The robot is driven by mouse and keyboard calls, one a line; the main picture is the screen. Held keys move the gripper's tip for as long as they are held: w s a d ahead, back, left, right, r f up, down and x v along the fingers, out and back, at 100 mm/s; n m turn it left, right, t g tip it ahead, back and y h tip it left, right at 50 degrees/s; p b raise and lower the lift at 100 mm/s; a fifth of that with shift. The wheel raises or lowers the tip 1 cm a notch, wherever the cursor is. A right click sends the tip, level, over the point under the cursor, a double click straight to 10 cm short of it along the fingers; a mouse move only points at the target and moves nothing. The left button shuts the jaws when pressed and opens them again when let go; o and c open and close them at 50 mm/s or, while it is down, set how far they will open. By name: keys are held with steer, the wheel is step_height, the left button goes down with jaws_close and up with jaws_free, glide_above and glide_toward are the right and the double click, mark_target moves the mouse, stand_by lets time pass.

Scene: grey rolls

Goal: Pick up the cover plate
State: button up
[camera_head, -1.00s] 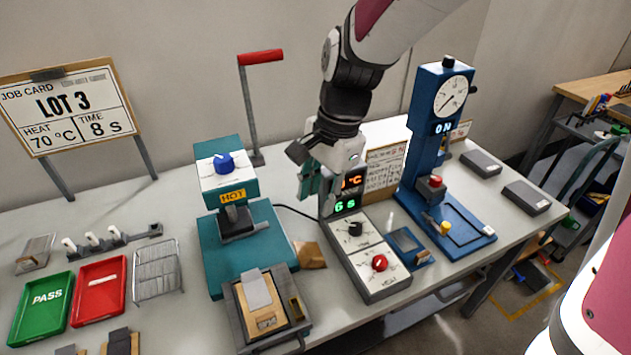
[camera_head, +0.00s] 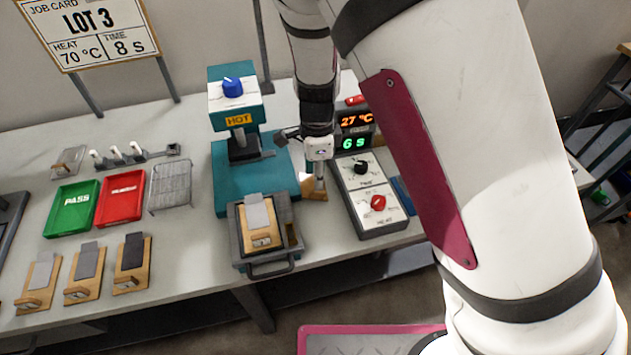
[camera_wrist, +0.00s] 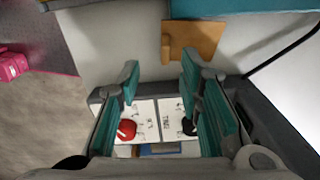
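A small brown plate with a raised block at one end, which I take for the cover plate, lies on the table between the teal press and the control box. The plate lies beyond the fingertips, toward the top of the picture, apparently not touched.
The teal press (camera_head: 228,170) stands left of my gripper, with a grey tray (camera_head: 242,250) in front. The control box (camera_head: 372,205) is close on the right; a black cable runs near the plate. Green (camera_head: 72,208) and red (camera_head: 121,198) trays and wooden boards lie farther left.

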steer(key=shift+w+a+f, duration=0.1)
steer(key=shift+w+f, duration=0.1)
steer(key=shift+f, duration=1.5)
steer(key=shift+w+a+f, duration=0.1)
steer(key=shift+w+f, duration=0.05)
steer(key=shift+f, duration=1.5)
steer(key=shift+c, duration=0.3)
jaws_close()
